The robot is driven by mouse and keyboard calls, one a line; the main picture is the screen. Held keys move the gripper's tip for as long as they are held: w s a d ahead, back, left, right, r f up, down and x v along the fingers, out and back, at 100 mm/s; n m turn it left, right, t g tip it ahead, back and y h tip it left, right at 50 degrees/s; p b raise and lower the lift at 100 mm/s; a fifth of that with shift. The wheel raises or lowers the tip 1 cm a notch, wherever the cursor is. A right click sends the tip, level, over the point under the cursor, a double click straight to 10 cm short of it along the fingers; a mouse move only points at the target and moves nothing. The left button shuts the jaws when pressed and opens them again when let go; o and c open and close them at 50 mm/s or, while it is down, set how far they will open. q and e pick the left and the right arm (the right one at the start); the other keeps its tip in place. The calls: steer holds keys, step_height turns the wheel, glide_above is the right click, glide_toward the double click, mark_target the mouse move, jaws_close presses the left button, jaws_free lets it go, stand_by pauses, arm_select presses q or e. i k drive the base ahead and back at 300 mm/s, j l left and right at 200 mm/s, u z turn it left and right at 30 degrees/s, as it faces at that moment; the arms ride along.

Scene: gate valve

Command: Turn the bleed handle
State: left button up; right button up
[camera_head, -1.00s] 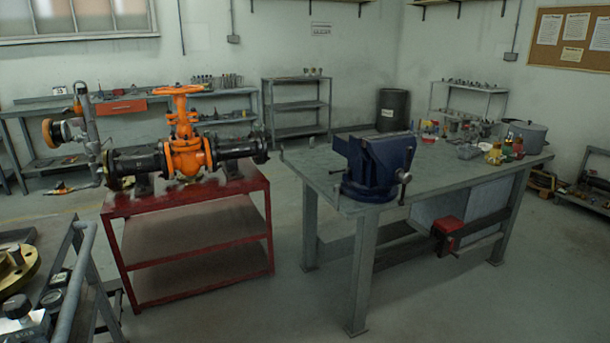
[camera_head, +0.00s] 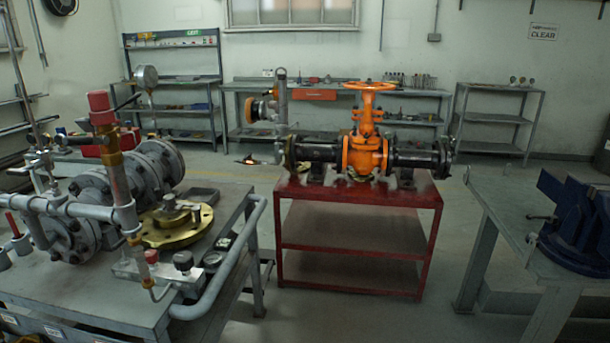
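An orange gate valve (camera_head: 366,150) with a handwheel on top sits in a black flanged pipe on a red stand in the middle. A grey vertical pipe (camera_head: 282,115) with a round orange-rimmed part (camera_head: 262,110) stands at its left end. On the grey table at left, a grey flanged pipe assembly (camera_head: 92,205) carries an upright pipe with a red top (camera_head: 100,108) and a red-tipped lever (camera_head: 13,226). Which part is the bleed handle I cannot tell. Neither of my grippers shows.
The grey left table (camera_head: 215,225) has a bent grey rail (camera_head: 230,262) on its right side and a brass flange (camera_head: 175,228) on top. The red stand (camera_head: 350,292) is in the middle. A workbench with a blue vise (camera_head: 575,225) is at right. Floor shows between them.

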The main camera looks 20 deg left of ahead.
mark_target(119, 245)
steer(key=i+u, duration=0.1)
steer(key=u, duration=0.35)
steer(key=i+l+u, duration=0.1)
steer(key=u, duration=0.3)
steer(key=i+l+u, duration=0.1)
steer(key=l+u, duration=0.15)
steer(key=u, duration=0.2)
steer(key=l+u, duration=0.15)
steer(key=u, duration=0.25)
steer(key=i+l+u, duration=0.1)
steer(key=u, duration=0.35)
steer(key=l, duration=0.1)
